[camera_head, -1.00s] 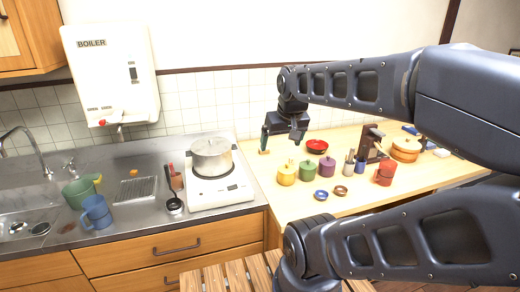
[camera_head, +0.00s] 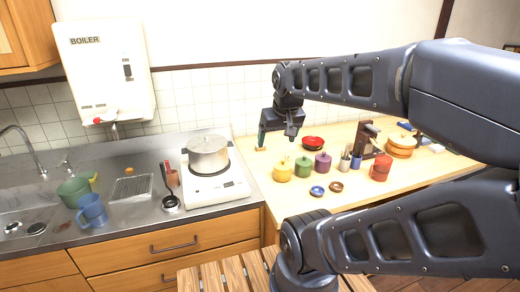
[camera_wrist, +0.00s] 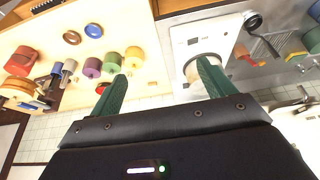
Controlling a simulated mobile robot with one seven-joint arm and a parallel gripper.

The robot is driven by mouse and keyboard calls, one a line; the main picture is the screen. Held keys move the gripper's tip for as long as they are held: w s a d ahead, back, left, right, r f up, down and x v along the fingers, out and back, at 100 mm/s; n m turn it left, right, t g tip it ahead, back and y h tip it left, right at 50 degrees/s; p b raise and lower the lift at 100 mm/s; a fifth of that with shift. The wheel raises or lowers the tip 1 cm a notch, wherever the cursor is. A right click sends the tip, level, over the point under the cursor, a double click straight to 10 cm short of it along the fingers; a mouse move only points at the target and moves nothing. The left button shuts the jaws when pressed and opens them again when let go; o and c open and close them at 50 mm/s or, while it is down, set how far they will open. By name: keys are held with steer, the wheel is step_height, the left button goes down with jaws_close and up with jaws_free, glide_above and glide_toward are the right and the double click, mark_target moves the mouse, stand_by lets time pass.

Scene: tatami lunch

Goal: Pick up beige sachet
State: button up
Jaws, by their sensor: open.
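My gripper (camera_head: 277,140) hangs fingers down over the back of the wooden counter, left of the red bowl. In the wrist view its two green fingers (camera_wrist: 162,70) stand wide apart with nothing held between them. A small tan object (camera_head: 261,149), perhaps the beige sachet, lies on the counter close by the left finger in the head view. A small tan spot, likely the same object (camera_wrist: 152,84), shows between the fingers in the wrist view. It is too small to make out its shape, and I cannot tell its exact distance from the fingers.
Yellow (camera_head: 282,172), green (camera_head: 304,167) and purple (camera_head: 323,163) lidded pots stand in front of my gripper. A red bowl (camera_head: 313,143) stands right. A white stove with a pot (camera_head: 208,154) is left. The tiled wall (camera_head: 200,105) is close behind.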

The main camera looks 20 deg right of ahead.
step_height(320, 180, up, 6)
steer(key=w+a+f+m+t+y, duration=0.15)
steer(key=w+m, duration=0.75)
steer(key=w, duration=0.9)
steer(key=w+a+f+m+t+h, duration=0.1)
steer(key=w+a+f+m+t, duration=0.15)
steer(key=w+m, duration=1.1)
steer(key=w+d+r+m+t+h, duration=0.25)
steer(key=w+d+m+t, duration=0.25)
steer(key=w+d+m, duration=1.2)
steer(key=w+f+n, duration=0.1)
steer(key=f, duration=1.1)
steer(key=w+f, duration=0.1)
steer(key=f, duration=1.2)
steer(key=w+f+n+y, duration=0.1)
steer(key=w+f, duration=0.1)
steer(key=f, duration=1)
steer(key=shift+d+f+n, duration=0.2)
steer(key=shift+d+n, duration=0.15)
steer(key=shift+w+f, duration=0.1)
steer(key=shift+f, duration=0.15)
steer(key=shift+x, duration=2.4)
